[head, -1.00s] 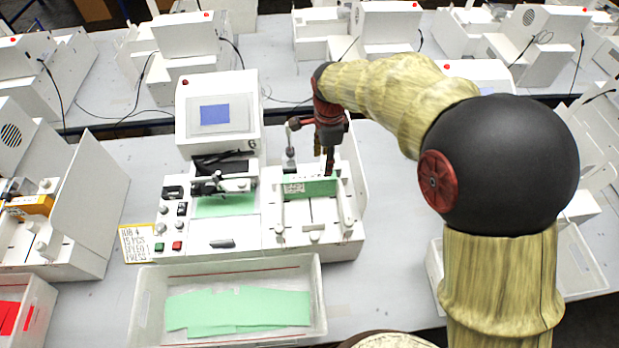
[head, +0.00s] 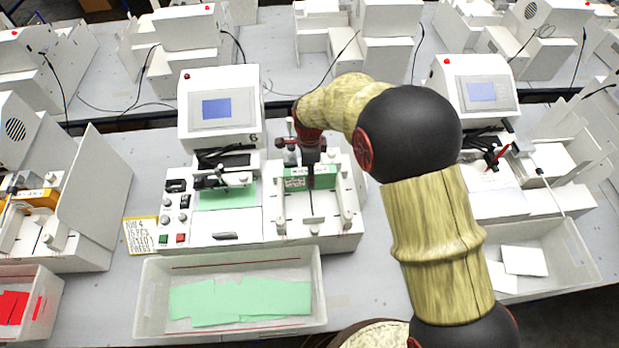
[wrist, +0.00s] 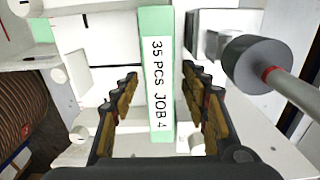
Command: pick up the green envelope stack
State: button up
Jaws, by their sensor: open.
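The green envelope stack (head: 325,176) stands in the feeder on the right side of the middle plotter. In the wrist view the stack (wrist: 145,25) shows its narrow side with a white label reading "35 PCS JOB 4" (wrist: 158,80). My gripper (head: 311,178) is at the stack from above. In the wrist view my gripper (wrist: 160,108) is open, with one ribbed finger on each side of the stack. A gap shows between the stack and each finger. My gripper hides part of the stack in the head view.
A white bin (head: 150,290) with loose green envelopes stands in front of the plotter (head: 240,240). A rod with a dark cylinder (wrist: 258,65) is close to the right finger. Other plotters stand left, right and behind. A job card (head: 140,236) lies at left.

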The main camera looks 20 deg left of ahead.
jog(key=shift+c, duration=1.4)
grip_shut()
